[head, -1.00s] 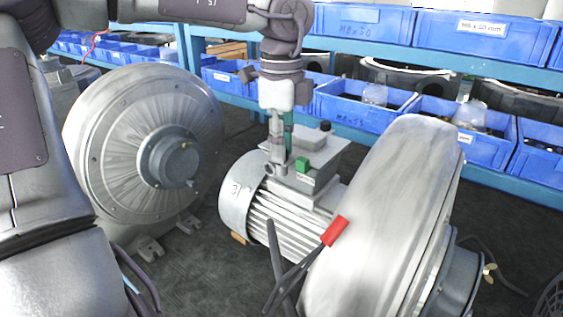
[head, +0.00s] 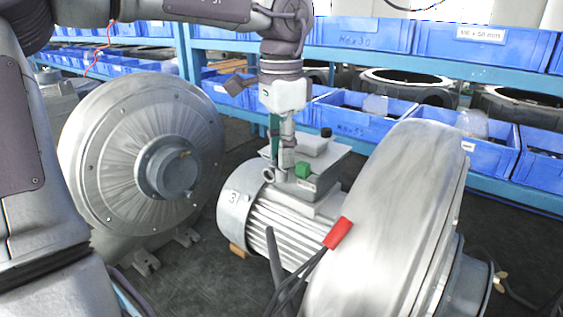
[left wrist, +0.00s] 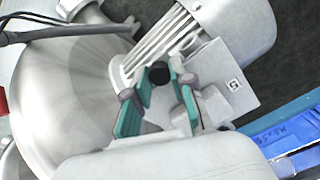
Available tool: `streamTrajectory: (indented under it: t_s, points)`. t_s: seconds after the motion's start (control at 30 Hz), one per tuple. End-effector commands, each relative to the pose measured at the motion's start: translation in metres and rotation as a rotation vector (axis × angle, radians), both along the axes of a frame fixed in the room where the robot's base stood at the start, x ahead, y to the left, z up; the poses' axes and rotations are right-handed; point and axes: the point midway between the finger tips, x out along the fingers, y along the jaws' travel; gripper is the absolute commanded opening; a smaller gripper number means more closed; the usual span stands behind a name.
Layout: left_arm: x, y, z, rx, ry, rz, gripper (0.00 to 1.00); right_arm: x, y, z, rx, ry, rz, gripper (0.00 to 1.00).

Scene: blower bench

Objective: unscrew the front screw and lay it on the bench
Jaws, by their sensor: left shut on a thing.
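My left gripper (head: 282,172) points straight down at the near left part of the motor's terminal box (head: 330,160). Its fingers, with green pads, are shut. In the left wrist view a black round screw head (left wrist: 160,73) shows between the fingertips of the left gripper (left wrist: 160,84). In the head view the fingers hide this screw, and I cannot tell how far its thread sits in the box. A second black screw (head: 326,132) stands upright at the far side of the box. My right gripper is not in view.
The silver blower housing (head: 385,220) stands right of the motor (head: 240,205). A red-ended part (head: 338,233) with dark cables is in front of it. Another round blower (head: 120,150) stands left. Blue bins (head: 365,110) line the back.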

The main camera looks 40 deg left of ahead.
Motion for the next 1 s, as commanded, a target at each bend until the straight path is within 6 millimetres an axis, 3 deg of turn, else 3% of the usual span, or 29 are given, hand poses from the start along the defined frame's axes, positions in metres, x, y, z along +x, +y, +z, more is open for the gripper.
streamTrajectory:
  t_s: [0.03,0.07,0.1,0.57,1.0]
  points:
    - [0.0,0.0,0.0,-0.001,0.0,-0.001,0.0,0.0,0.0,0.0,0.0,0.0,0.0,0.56]
    - [0.0,0.0,0.0,-0.001,0.0,-0.001,0.28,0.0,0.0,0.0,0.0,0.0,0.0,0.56]
    - [0.0,0.0,0.0,-0.001,0.0,-0.002,0.34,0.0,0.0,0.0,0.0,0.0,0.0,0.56]
    - [0.0,0.0,0.0,-0.001,0.0,-0.063,0.34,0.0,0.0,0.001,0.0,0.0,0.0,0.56]
    - [0.0,0.0,0.002,-0.002,-0.001,-0.846,0.34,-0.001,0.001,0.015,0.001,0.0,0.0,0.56]
